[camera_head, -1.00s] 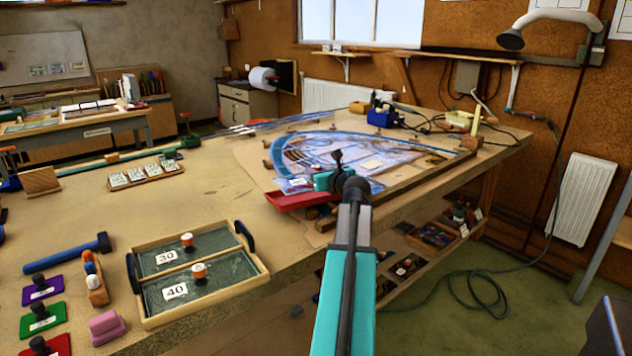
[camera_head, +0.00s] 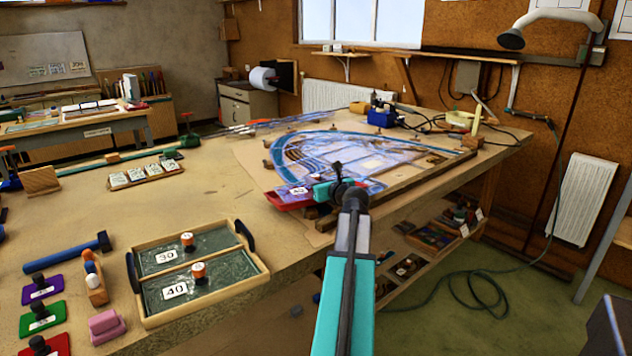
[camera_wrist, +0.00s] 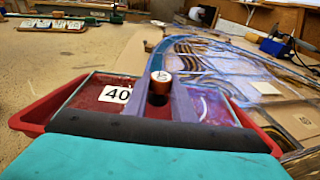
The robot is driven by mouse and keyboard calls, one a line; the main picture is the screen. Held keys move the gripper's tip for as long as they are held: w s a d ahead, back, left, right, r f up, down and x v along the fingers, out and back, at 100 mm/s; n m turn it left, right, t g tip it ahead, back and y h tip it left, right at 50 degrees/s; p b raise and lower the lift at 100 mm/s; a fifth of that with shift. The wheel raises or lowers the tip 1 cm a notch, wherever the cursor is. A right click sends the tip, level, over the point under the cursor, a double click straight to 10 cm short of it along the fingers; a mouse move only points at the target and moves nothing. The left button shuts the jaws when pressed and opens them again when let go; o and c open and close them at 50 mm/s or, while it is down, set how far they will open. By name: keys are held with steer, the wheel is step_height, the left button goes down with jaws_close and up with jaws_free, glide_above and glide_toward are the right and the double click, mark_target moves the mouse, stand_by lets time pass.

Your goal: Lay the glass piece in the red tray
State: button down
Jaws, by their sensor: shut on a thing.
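The red tray (camera_head: 283,204) sits at the near left corner of the leaded panel (camera_head: 345,158); its rim also shows in the wrist view (camera_wrist: 30,118). My gripper (camera_head: 327,190) is over the tray. In the wrist view my gripper (camera_wrist: 158,98) is shut on the round knob of a clear glass piece (camera_wrist: 92,105) with a white "40" label. The piece looks level and lies within the tray's outline, with red showing through it. I cannot tell whether it touches the tray's floor. My gripper hides its near edge.
A wooden tray (camera_head: 148,322) with two dark glass pieces labelled 30 and 40 stands at the front left. A blue hammer (camera_head: 65,253), coloured knobbed blocks and a pink block (camera_head: 106,325) lie beside it. Wooden strips border the panel. Open bench lies left of the red tray.

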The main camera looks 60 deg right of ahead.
steer(key=shift+f, duration=0.45)
stand_by(0.3)
steer(key=c, duration=1.5)
jaws_free()
steer(key=shift+r, duration=0.1)
steer(key=shift+r, duration=0.4)
steer(key=shift+v, duration=6.05)
